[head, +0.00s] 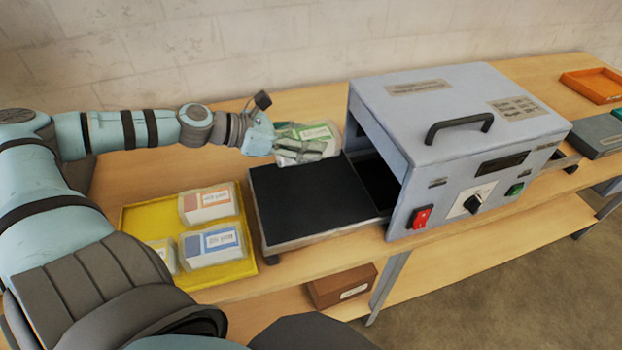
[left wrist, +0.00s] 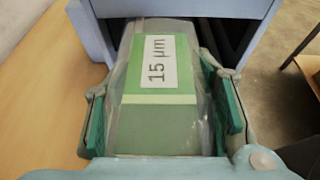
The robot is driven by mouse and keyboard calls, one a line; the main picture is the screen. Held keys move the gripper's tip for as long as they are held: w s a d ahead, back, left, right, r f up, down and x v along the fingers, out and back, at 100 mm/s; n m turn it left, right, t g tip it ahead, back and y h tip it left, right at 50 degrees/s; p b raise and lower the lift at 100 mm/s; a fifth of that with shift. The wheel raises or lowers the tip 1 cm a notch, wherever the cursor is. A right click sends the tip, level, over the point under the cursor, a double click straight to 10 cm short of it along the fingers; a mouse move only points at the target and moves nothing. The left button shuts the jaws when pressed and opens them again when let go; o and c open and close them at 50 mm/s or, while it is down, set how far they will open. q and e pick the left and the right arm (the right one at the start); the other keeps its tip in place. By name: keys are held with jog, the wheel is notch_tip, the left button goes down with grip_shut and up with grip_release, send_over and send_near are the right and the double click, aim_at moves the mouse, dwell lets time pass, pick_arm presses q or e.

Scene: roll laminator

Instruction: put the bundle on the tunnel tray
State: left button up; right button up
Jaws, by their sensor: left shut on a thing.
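The bundle (head: 319,134) is a clear-wrapped block with a green and white label. In the left wrist view the bundle (left wrist: 152,110) reads "15 µm" and lies between my green-padded fingers, in front of the machine's opening. My left gripper (head: 297,142) is shut on it. In the head view they are at the back edge of the black tunnel tray (head: 312,200), left of the machine. I cannot tell whether the bundle touches the tray. The tray's visible surface is bare, and it runs into the dark tunnel mouth. My right gripper is not in view.
The grey laminator (head: 458,130) with a black handle stands right of the tray. A yellow tray (head: 245,268) with several wrapped bundles lies at left. An orange tray (head: 592,84) is at far right. A brown box (head: 341,287) sits on the lower shelf.

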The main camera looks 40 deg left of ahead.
aim_at(307, 181)
pick_arm(q)
notch_tip(307, 181, down, 10)
jog(key=b, duration=0.5)
jog(key=shift+r, duration=0.5)
jog(key=shift+f, duration=0.15)
jog(key=o, duration=1.3)
jog(key=shift+c, duration=0.2)
jog(key=shift+o, duration=0.4)
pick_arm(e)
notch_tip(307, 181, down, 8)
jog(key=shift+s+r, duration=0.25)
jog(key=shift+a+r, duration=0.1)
